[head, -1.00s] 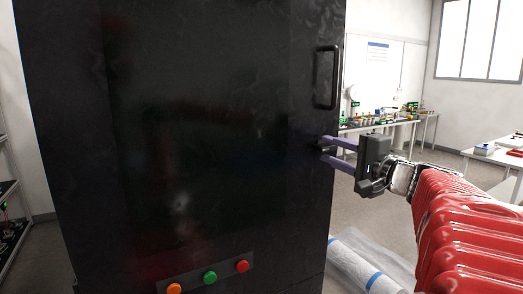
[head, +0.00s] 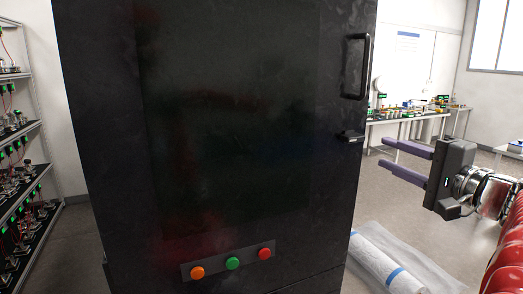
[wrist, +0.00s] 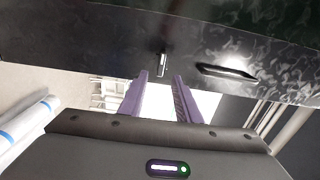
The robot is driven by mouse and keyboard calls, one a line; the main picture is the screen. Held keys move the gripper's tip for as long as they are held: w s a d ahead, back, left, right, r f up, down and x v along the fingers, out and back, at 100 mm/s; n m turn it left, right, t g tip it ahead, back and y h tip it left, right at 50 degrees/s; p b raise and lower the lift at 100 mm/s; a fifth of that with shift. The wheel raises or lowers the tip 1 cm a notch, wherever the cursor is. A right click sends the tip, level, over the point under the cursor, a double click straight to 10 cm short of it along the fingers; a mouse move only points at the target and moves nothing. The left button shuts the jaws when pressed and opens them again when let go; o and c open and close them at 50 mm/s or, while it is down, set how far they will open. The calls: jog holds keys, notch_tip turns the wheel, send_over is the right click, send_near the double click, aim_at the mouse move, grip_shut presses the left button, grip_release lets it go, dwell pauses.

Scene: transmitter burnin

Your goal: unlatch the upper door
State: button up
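The upper door (head: 230,120) is the large dark front of the black cabinet and looks closed. A small black latch (head: 350,136) sits at its right edge, below the vertical bar handle (head: 357,66). The latch lies roughly horizontal, crosswise to the handle. It also shows in the wrist view as a small bright-edged bar (wrist: 161,64), with the handle (wrist: 227,72) to its right. My gripper (head: 384,152) is open and empty, to the right of the latch and apart from it. Its purple fingers (wrist: 160,80) point toward the cabinet, with the latch ahead between them.
Orange, green and red buttons (head: 232,263) sit on a panel low on the cabinet. A white roll with blue bands (head: 385,262) lies on the floor at right. Shelves of devices (head: 20,150) stand at left. A workbench (head: 410,115) stands behind at right.

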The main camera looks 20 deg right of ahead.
jog(key=s, duration=0.3)
jog(key=shift+s, duration=0.35)
